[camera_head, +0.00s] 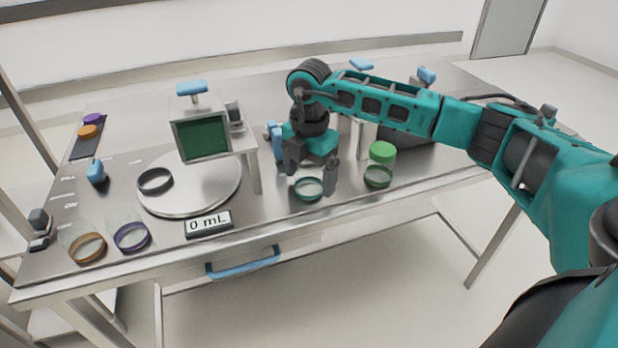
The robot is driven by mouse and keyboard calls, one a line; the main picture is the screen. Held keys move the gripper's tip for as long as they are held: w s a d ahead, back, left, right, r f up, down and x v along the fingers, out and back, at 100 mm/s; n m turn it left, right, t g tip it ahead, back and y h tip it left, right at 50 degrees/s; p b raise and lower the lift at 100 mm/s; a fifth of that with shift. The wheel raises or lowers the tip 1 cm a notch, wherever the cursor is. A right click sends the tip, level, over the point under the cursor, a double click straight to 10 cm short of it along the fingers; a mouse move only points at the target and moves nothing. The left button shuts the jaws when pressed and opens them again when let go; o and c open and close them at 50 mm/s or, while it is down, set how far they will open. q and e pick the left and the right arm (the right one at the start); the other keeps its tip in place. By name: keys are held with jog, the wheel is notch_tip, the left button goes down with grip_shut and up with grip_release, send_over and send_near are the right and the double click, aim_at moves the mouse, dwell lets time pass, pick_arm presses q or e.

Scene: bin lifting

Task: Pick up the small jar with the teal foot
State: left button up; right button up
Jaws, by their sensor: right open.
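A small clear jar with a teal ring at its foot (308,195) stands on the steel table near the front edge. My right gripper (312,173) points down at this jar from above, with its fingers apart. The fingers overlap the jar's upper part in the picture; I cannot tell whether they touch it. A similar clear jar with a green foot (378,182) stands to the right, apart from the gripper. My left gripper is not in view.
A green lid (382,152) sits behind the right jar. To the left are a round plate (208,202) with a dark ring (155,181), a green-screened device (202,138), a "0 mL" sign (208,224), and jars with brown (87,248) and purple (132,237) feet. A blue handle (243,262) is below the front edge.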

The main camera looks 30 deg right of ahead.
jog(key=shift+c, duration=0.4)
jog(key=c, duration=1.1)
jog(key=shift+r, duration=0.1)
